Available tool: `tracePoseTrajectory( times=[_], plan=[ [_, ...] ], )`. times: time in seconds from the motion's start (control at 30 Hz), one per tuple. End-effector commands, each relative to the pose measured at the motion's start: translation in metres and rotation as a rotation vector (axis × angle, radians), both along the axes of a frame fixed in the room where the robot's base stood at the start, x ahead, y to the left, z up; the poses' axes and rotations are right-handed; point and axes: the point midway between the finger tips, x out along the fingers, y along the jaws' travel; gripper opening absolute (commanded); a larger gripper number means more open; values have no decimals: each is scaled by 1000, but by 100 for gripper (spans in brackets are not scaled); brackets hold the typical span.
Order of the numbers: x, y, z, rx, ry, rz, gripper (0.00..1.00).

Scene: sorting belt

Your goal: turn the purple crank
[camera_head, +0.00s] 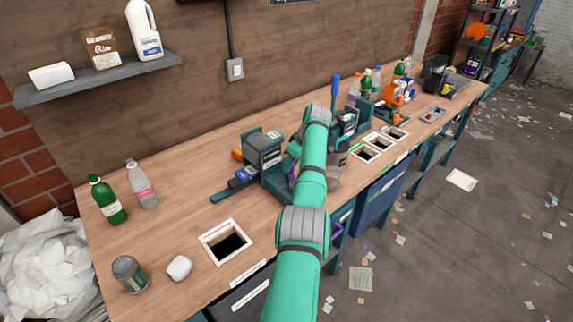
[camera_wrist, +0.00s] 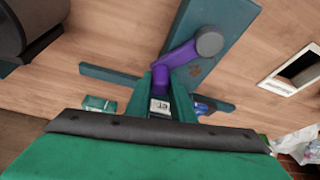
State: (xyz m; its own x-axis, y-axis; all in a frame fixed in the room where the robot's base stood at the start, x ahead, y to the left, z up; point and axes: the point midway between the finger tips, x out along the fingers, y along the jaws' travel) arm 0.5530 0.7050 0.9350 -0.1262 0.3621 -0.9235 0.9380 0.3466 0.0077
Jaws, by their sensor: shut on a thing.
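The purple crank (camera_wrist: 183,58) shows in the wrist view, its arm running from a grey round hub (camera_wrist: 209,42) on a teal panel down to its handle between my fingers. My gripper (camera_wrist: 160,88) is shut on the crank's handle. In the head view only a small purple part of the crank (camera_head: 291,176) shows beside my arm. My arm hides most of the crank and the gripper there. The teal machine (camera_head: 263,150) with a grey box on top stands just left of my arm.
A green bottle (camera_head: 108,200), a clear bottle (camera_head: 142,184), a dark can (camera_head: 129,273) and a white lump (camera_head: 179,268) stand on the left of the wooden bench. A white-framed opening (camera_head: 205,240) lies near its front edge. Bottles and orange equipment (camera_head: 392,100) crowd the far end.

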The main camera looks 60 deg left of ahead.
Motion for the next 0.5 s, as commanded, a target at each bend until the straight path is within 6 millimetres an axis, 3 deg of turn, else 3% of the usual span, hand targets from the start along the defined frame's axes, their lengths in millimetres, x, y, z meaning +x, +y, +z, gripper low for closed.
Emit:
tracePoseTrajectory(
  times=[0.27, 0.3, 0.33, 0.37, 0.5],
  plan=[
    [2, -1, 1, -2, -1, -1, 0],
    [2, -1, 1, -2, -1, -1, 29],
    [2, -1, 1, -2, -1, -1, 36],
    [2, -1, 1, -2, -1, -1, 40],
    [0, 0, 0, -2, -1, 0, 40]
  ],
)
